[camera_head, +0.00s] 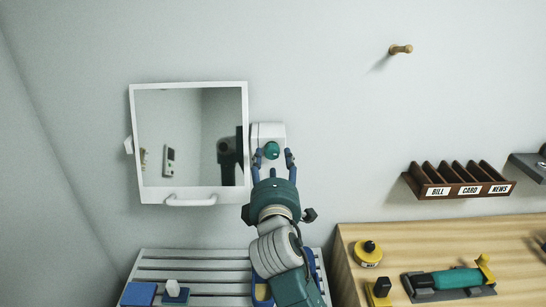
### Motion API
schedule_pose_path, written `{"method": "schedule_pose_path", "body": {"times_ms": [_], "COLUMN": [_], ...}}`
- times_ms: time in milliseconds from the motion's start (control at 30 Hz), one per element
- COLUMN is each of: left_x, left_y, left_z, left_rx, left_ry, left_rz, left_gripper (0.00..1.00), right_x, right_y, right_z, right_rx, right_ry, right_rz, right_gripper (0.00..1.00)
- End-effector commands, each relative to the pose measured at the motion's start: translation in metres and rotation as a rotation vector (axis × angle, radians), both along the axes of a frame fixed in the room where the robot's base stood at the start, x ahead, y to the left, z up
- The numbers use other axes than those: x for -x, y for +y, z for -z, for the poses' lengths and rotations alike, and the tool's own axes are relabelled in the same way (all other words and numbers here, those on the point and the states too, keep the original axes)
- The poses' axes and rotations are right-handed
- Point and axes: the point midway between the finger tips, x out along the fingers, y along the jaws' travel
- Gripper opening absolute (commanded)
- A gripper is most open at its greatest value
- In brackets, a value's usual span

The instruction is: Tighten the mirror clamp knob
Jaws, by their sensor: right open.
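A white-framed mirror (191,91) hangs on the wall at left of centre, slightly tilted, with a white handle (191,200) at its bottom edge. A white clamp block (268,130) is on the wall at the mirror's right edge and bears a round green knob (271,150). My right gripper (272,157) is open, with its two blue fingers on either side of the knob. I cannot tell whether the fingers touch it. My left gripper is not in view.
A white slatted surface (205,264) below the mirror holds a blue block (139,293) and a small white-and-blue item (174,291). A wooden table (440,238) at right holds yellow and green tools. A labelled brown rack (459,182) and a wooden peg (400,49) are on the wall.

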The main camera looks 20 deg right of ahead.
Motion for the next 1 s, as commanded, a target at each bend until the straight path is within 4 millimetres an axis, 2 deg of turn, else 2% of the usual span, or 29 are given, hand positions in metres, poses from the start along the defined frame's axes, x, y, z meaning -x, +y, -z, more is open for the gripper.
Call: {"method": "schedule_pose_path", "body": {"times_ms": [33, 200, 400, 567, 1000], "left_x": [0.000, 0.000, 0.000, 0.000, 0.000], "left_y": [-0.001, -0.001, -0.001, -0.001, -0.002], "left_z": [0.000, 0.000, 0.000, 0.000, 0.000], "left_rx": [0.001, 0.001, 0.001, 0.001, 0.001], "left_ry": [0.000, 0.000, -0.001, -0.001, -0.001], "left_rz": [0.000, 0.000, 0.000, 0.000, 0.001], "left_gripper": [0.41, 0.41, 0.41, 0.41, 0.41], "right_x": [0.012, 0.048, 0.075, 0.083, 0.084], "right_y": [0.004, 0.013, 0.021, 0.023, 0.022], "right_z": [0.001, 0.001, 0.001, 0.001, 0.003], "right_rx": [-0.002, -0.002, -0.002, -0.002, -0.008], "right_ry": [0.002, 0.003, 0.003, 0.002, 0.006], "right_rz": [-0.002, -0.001, 0.000, 0.002, 0.002], "right_gripper": [0.51, 0.51, 0.51, 0.51, 0.51]}}
